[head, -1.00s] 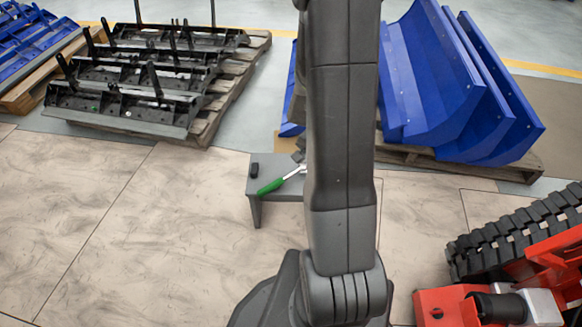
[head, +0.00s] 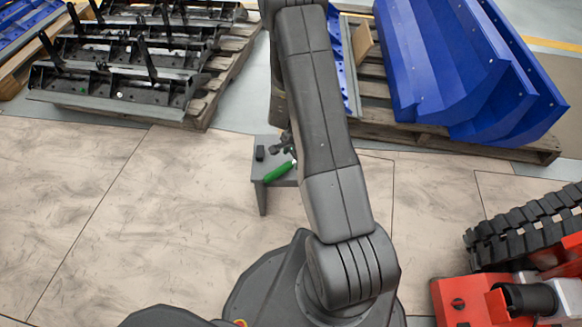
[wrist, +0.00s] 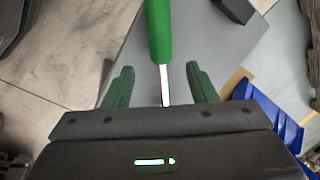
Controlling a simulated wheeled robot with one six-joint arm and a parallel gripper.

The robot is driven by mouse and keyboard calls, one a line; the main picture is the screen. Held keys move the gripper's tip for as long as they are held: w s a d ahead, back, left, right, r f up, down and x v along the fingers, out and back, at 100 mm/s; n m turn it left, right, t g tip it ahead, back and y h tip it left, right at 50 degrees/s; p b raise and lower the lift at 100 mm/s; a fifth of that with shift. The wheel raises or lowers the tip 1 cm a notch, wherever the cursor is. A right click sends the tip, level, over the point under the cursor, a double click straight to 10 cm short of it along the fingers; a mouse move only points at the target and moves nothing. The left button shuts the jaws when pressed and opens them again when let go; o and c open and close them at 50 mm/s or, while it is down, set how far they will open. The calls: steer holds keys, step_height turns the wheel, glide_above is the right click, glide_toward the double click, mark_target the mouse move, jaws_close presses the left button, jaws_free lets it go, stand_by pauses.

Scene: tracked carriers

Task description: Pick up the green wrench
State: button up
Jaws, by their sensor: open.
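The green wrench lies on a small grey table (head: 262,184), its green handle (head: 279,172) near the table's front edge in the head view. In the wrist view the handle (wrist: 158,28) runs up the picture, and its thin metal shank (wrist: 164,82) points down between my fingers. My gripper (wrist: 160,76) is open, one green-padded finger on each side of the shank, with gaps on both sides. The wrench's far end is hidden by the gripper body. I cannot tell how high the fingers are above the table. In the head view my arm hides most of the gripper.
Pallets with black parts (head: 115,85) and blue panels (head: 470,75) stand behind. A red tracked machine (head: 462,303) is at right. The left floor is clear.

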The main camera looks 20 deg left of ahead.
mark_target(291, 163)
steer(key=b+x, duration=0.2)
steer(key=x, duration=0.3)
steer(key=shift+w+f, duration=0.25)
steer(key=shift+f, duration=0.15)
steer(key=shift+r, duration=0.1)
jaws_close()
